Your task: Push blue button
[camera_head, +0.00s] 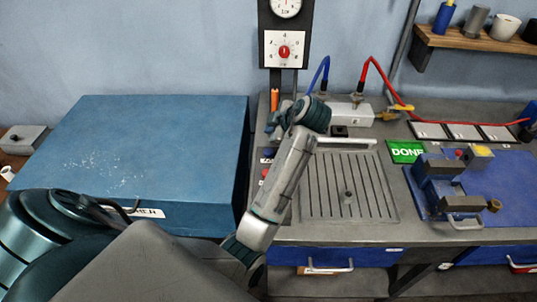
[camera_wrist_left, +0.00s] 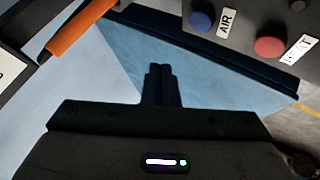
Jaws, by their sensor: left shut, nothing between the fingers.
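The blue button (camera_wrist_left: 202,20) shows at the top of the left wrist view, beside a white label reading AIR. A red button (camera_wrist_left: 269,46) is to its right, beside a partly readable label. My left gripper (camera_wrist_left: 160,69) has its fingers together with nothing between them. In that view the fingertips are below and left of the blue button, apart from it. In the head view my left gripper (camera_head: 273,122) is over the bench's left edge, and my arm stands close to the button panel.
A large blue box (camera_head: 140,150) stands left of the bench. An orange-handled tool (camera_wrist_left: 80,28) is near the gripper. A slotted plate (camera_head: 345,188), a green DONE sign (camera_head: 406,151) and a clamp fixture (camera_head: 445,185) lie to the right. Blue and red hoses rise behind.

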